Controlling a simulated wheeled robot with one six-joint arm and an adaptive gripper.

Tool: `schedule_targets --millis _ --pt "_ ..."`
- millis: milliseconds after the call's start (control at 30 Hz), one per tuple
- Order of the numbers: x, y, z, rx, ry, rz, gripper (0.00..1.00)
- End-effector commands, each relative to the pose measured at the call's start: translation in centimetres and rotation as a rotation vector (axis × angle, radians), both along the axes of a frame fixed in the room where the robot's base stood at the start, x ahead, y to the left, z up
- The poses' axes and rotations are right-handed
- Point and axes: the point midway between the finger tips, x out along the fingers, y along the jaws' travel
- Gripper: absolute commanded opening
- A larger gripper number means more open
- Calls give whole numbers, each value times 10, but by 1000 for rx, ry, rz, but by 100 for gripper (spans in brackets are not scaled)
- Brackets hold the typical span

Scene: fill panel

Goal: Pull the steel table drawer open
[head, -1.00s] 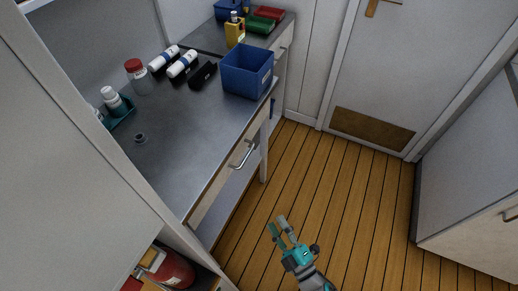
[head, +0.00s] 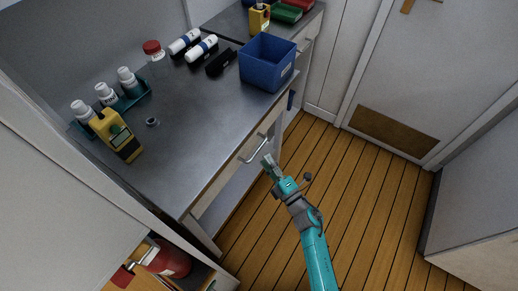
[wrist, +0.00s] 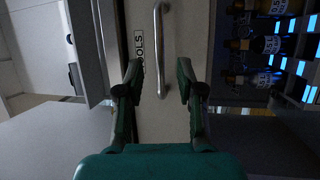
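The steel table (head: 180,143) has a pale drawer front (head: 222,182) under its top, flush with the frame. A silver bar handle (head: 254,150) is on the drawer front. In the wrist view the handle (wrist: 160,50) runs vertically down the upper middle, beside a label reading partly "OLS". My gripper (head: 268,161) is just in front of the handle in the head view. In the wrist view my gripper (wrist: 157,80) is open, one finger on each side of the handle's line. I cannot tell whether the handle is between the fingertips.
A blue bin (head: 267,62), a yellow device (head: 116,135), a teal tray (head: 130,101) with white bottles, and rolls stand on the table. A red extinguisher (head: 168,260) is at lower left. The wooden floor (head: 365,200) is clear.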

Motion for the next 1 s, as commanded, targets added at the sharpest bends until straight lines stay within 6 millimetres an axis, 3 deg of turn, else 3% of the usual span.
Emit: schedule_targets --millis 300,767,900,933,1000 --pt "39 26 8 2 1 0 37" --pt "48 32 10 2 1 -1 37" --pt "48 32 10 2 1 -1 5" --pt "48 32 10 2 1 -1 0" --pt "48 32 10 2 1 -1 0"
